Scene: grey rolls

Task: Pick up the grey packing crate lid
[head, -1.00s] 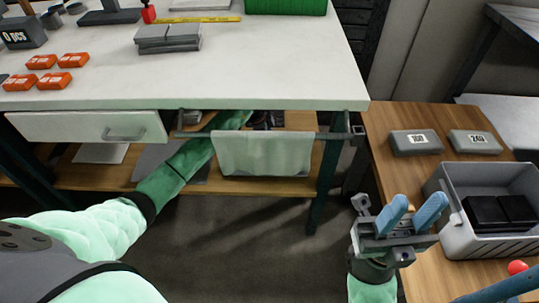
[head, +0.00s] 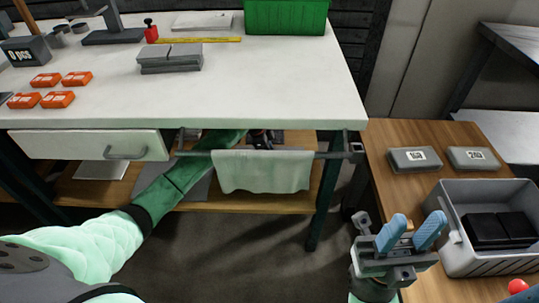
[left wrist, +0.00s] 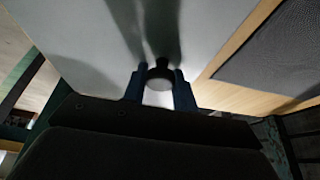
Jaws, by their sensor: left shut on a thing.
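The grey packing crate lid (left wrist: 95,35) fills much of the left wrist view as a broad, flat, pale grey panel with a round dark knob (left wrist: 160,75). My left gripper (left wrist: 160,84) is shut on that knob, one dark blue finger on each side.
The worktable's (head: 280,95) top, drawer (head: 60,145) and rail with a hanging cloth (head: 262,172) overhang the lower shelf (head: 270,203). A grey crate (head: 455,250) with black items stands on the wooden side table (head: 400,130). Floor between the tables is clear.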

